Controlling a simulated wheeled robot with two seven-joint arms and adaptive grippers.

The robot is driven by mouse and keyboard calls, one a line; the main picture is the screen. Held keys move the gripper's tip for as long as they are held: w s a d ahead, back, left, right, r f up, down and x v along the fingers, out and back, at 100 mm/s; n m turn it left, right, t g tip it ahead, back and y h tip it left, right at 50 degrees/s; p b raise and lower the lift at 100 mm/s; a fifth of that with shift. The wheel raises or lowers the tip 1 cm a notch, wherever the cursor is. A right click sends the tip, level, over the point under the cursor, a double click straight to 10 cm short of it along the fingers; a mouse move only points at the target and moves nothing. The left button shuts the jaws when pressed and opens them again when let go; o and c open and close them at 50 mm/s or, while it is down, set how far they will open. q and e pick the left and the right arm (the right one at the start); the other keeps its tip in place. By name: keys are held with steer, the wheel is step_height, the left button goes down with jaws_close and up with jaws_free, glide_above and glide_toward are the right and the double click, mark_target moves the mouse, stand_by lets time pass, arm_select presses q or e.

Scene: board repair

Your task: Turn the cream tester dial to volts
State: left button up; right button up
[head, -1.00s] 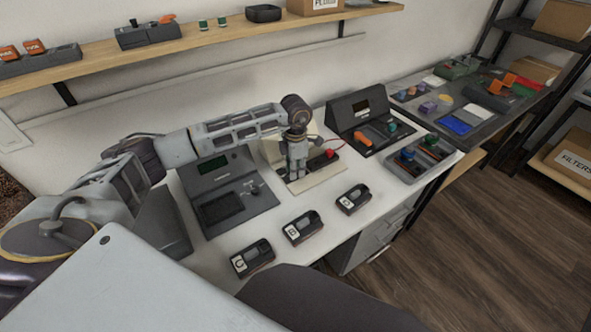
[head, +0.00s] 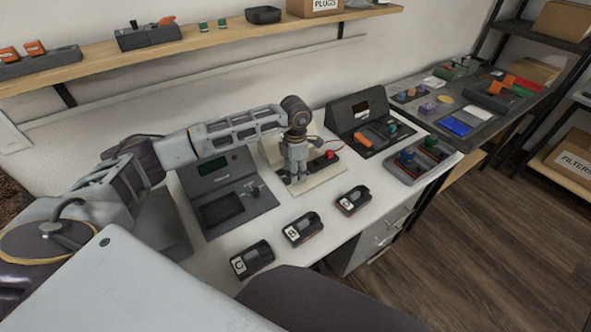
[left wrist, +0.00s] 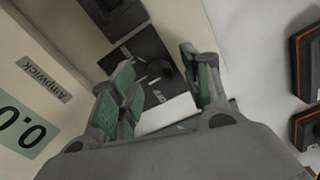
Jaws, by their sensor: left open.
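The cream tester (head: 318,181) stands on the white bench in the head view, partly hidden behind my left arm. In the left wrist view its cream casing (left wrist: 40,97) shows at the left, with a pale display reading 0.0 upside down. A black dial (left wrist: 160,70) sits on a dark panel in that view. My left gripper (head: 297,180) points down over the tester. In the left wrist view its green-padded fingers (left wrist: 161,88) are open, one on either side of the dial. I cannot tell whether they touch it. The dial's setting is not readable.
A grey tester (head: 222,208) stands left of the cream one, and a dark console (head: 360,125) to its right. Several black lettered modules, among them C (head: 252,259), lie along the bench's front. A wooden shelf (head: 200,46) runs above.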

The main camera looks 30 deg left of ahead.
arm_select(q)
steer(key=shift+r, duration=0.6)
step_height(320, 180, up, 11)
arm_select(e)
steer(key=shift+d, duration=0.2)
stand_by(0.5)
arm_select(q)
step_height(320, 180, up, 21)
steer(key=p, duration=2.1)
arm_select(e)
steer(key=s+r, duration=0.5)
steer(key=s, duration=0.3)
steer(key=s+d+r+g, duration=0.1)
steer(key=s+r, duration=0.5)
steer(key=s, duration=0.2)
steer(key=shift+s+d+r, duration=0.2)
steer(key=shift+s+d, duration=0.05)
steer(key=shift+s, duration=0.05)
arm_select(q)
steer(key=shift+r+p, duration=0.5)
steer(key=shift+p, duration=0.1)
arm_select(e)
steer(key=shift+s+r+g, duration=0.3)
steer(key=shift+s+r, duration=0.05)
steer(key=shift+s, duration=0.05)
